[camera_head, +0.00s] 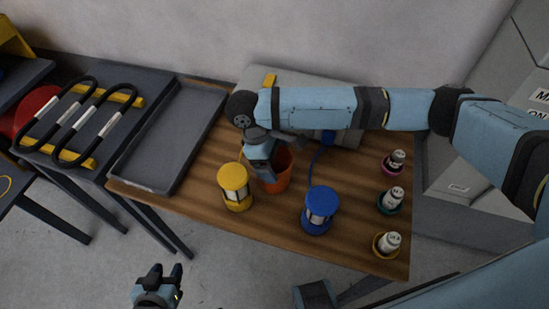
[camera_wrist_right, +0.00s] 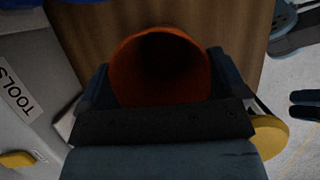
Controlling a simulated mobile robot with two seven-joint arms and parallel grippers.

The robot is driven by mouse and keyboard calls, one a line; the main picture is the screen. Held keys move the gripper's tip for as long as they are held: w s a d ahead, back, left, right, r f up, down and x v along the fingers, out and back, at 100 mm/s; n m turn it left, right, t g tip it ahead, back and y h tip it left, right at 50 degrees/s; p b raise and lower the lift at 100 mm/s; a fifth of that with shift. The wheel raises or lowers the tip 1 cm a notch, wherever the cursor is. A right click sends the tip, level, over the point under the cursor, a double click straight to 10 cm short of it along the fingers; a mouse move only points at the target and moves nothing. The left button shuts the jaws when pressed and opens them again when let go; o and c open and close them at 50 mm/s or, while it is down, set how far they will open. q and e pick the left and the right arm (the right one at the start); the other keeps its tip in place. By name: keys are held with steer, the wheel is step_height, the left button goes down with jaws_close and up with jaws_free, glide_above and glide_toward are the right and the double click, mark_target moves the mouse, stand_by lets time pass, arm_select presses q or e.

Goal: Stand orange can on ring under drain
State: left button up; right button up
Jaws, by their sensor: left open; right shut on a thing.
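My left gripper (camera_head: 160,277) is open and empty, low in the head view, in front of the table. I cannot make out a ring under a drain.
Several small bottles on coloured rings line the right side, one on a yellow ring (camera_head: 384,250). A grey box (camera_head: 295,83) stands behind; an empty grey tray (camera_head: 181,130) lies left.

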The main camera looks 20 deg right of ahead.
steer(key=o, duration=1.1)
steer(key=shift+c, duration=0.2)
